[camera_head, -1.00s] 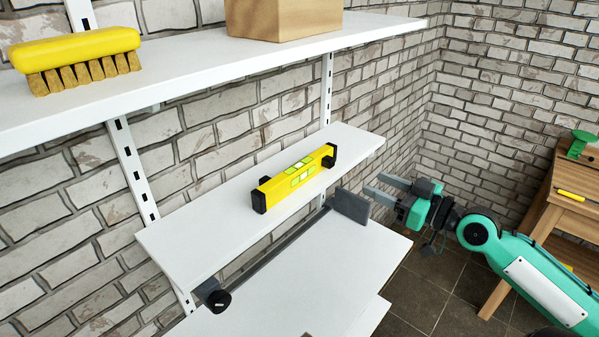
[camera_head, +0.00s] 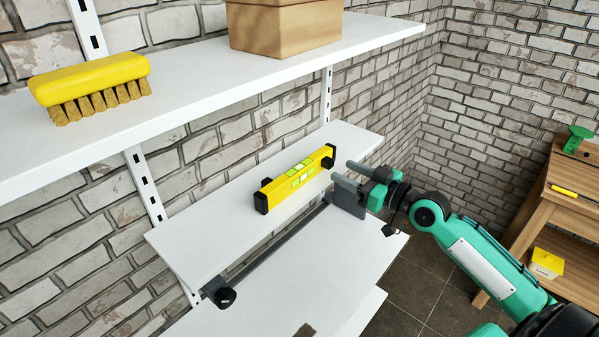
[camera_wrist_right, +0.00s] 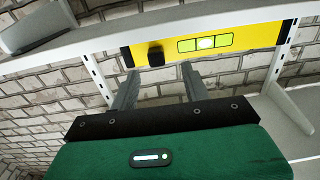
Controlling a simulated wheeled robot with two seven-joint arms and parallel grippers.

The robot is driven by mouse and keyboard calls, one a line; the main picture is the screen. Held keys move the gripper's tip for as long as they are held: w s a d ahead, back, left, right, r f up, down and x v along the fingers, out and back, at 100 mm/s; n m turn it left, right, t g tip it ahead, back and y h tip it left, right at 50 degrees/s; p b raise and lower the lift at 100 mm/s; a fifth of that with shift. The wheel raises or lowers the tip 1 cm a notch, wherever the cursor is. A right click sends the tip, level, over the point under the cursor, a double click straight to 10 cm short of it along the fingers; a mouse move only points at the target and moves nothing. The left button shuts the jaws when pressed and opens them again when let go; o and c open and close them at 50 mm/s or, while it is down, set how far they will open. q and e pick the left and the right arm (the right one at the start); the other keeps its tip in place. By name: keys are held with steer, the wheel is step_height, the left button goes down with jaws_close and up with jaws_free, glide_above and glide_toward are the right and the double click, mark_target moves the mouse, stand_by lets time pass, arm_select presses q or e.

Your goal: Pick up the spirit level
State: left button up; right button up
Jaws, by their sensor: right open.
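The yellow spirit level (camera_head: 298,178) with black end caps and green vials lies on the middle white shelf (camera_head: 215,226) in the head view. It also shows in the right wrist view (camera_wrist_right: 255,40), beyond my fingertips. My right gripper (camera_head: 340,171) is open and empty, just right of the level's right end in the head view, and appears apart from it. In the right wrist view its two fingers (camera_wrist_right: 158,82) point toward the level. My left gripper is not in view.
The upper shelf holds a yellow brush (camera_head: 90,85) and a wooden box (camera_head: 285,25). A dark clamp bar (camera_head: 270,250) lies on the lower shelf (camera_head: 300,285), its grey jaw below my right gripper. A wooden workbench (camera_head: 545,205) stands at the right.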

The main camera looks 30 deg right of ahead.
mark_target(332, 161)
steer(key=w+p, duration=0.1)
steer(key=w, duration=0.1)
steer(key=w+a+r+p, duration=0.1)
steer(key=shift+w+p, duration=0.3)
steer(key=shift+w, duration=0.1)
steer(key=shift+w+a+f, duration=0.15)
steer(key=shift+w+a, duration=0.05)
steer(key=shift+w, duration=0.15)
jaws_close()
